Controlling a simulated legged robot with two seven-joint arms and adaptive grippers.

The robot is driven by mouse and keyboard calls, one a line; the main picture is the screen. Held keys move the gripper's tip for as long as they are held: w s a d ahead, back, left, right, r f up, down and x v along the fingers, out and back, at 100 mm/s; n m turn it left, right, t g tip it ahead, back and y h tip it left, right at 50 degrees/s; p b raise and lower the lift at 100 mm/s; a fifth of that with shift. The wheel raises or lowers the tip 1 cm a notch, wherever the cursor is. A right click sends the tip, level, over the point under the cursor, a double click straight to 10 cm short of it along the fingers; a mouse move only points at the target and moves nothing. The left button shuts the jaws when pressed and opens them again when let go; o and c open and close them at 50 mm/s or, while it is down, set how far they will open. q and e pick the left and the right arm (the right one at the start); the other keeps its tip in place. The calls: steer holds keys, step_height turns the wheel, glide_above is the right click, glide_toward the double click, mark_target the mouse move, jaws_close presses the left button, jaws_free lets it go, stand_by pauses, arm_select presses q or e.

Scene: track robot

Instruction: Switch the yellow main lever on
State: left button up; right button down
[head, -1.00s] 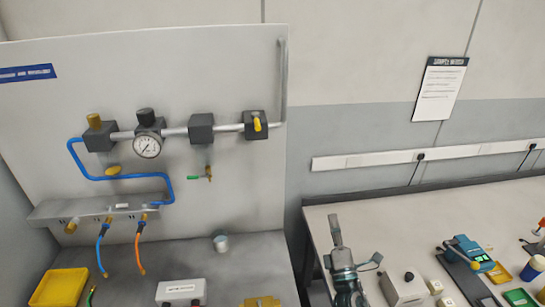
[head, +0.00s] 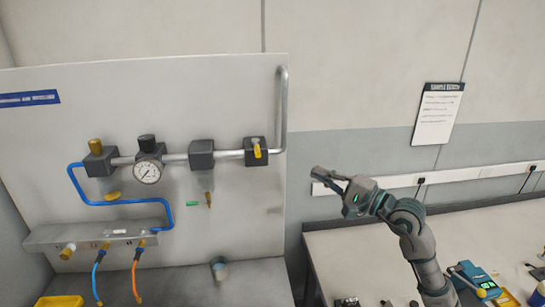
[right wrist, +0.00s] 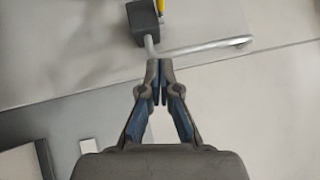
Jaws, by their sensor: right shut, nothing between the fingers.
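The yellow main lever (head: 257,150) sits on a dark valve block (head: 256,157) at the right end of the pipe on the grey panel. My left gripper is out of view.
A silver pipe (head: 284,110) rises along the panel's right edge, beside the lever. A bench with small devices (head: 485,285) stands at the right.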

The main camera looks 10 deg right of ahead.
steer(key=p, duration=0.2)
glide_toward(257, 147)
steer(key=w+d, duration=0.2)
steer(key=w, duration=0.1)
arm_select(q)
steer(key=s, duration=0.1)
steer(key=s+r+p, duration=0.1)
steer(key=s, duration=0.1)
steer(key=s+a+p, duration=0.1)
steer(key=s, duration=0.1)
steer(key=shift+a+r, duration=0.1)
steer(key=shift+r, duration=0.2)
arm_select(e)
steer(key=a, duration=0.1)
steer(key=w+a, duration=0.1)
steer(key=a, duration=0.3)
steer(key=shift+w+a+f, duration=0.15)
steer(key=shift+w+a, duration=0.1)
steer(key=shift+w, duration=0.1)
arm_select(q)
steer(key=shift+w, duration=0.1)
arm_select(e)
steer(key=shift+d, duration=0.1)
